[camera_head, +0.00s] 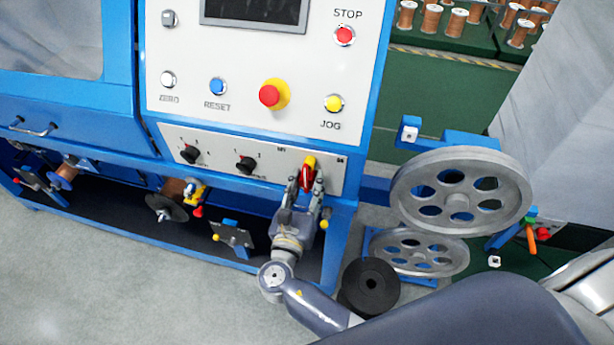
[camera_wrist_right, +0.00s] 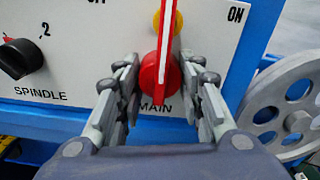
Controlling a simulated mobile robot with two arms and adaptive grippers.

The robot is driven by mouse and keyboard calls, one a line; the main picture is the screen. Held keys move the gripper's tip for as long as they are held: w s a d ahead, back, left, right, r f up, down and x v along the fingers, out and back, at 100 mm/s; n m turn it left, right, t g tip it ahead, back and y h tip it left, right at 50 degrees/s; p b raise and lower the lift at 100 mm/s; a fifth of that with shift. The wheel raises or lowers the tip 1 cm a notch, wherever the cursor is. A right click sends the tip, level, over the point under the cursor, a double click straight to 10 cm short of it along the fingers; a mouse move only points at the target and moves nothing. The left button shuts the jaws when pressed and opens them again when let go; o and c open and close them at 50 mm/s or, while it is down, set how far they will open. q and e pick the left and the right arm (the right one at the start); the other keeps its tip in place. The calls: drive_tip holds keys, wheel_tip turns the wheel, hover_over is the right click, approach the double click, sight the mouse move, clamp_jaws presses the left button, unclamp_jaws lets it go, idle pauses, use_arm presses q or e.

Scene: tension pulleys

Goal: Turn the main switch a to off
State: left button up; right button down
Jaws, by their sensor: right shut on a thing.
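The main switch (camera_head: 307,172) is a red rotary handle with a white stripe on a yellow backing, at the right end of the lower white panel. In the right wrist view, the main switch (camera_wrist_right: 160,75) points nearly straight up, between a partly cut-off label on the upper left and the ON label (camera_wrist_right: 236,14) on the upper right. My right gripper (camera_head: 306,184) is shut on the switch, with a finger on each side of it; the fingers (camera_wrist_right: 161,84) partly cover the MAIN label below. My left gripper is not in view.
The spindle knob (camera_wrist_right: 20,58) is left of the switch. Above are the red-on-yellow emergency button (camera_head: 270,95) and JOG button (camera_head: 333,103). A large grey pulley wheel (camera_head: 460,160) stands close on the right.

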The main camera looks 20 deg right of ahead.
drive_tip(key=n+p, duration=0.1)
drive_tip(key=p, duration=0.1)
drive_tip(key=n+p, duration=0.1)
drive_tip(key=n, duration=0.1)
drive_tip(key=shift+r+p, duration=0.25)
drive_tip(key=shift+p, duration=0.1)
drive_tip(key=shift+f+n+p, duration=0.15)
drive_tip(key=shift+n+p, duration=0.75)
drive_tip(key=shift+p, duration=0.05)
drive_tip(key=c, duration=1.1)
unclamp_jaws()
drive_tip(key=shift+f, duration=0.1)
drive_tip(key=shift+o, duration=0.2)
drive_tip(key=shift+s, duration=0.1)
drive_tip(key=v, duration=1.1)
drive_tip(key=shift+s+a, duration=0.25)
drive_tip(key=shift+s, duration=0.05)
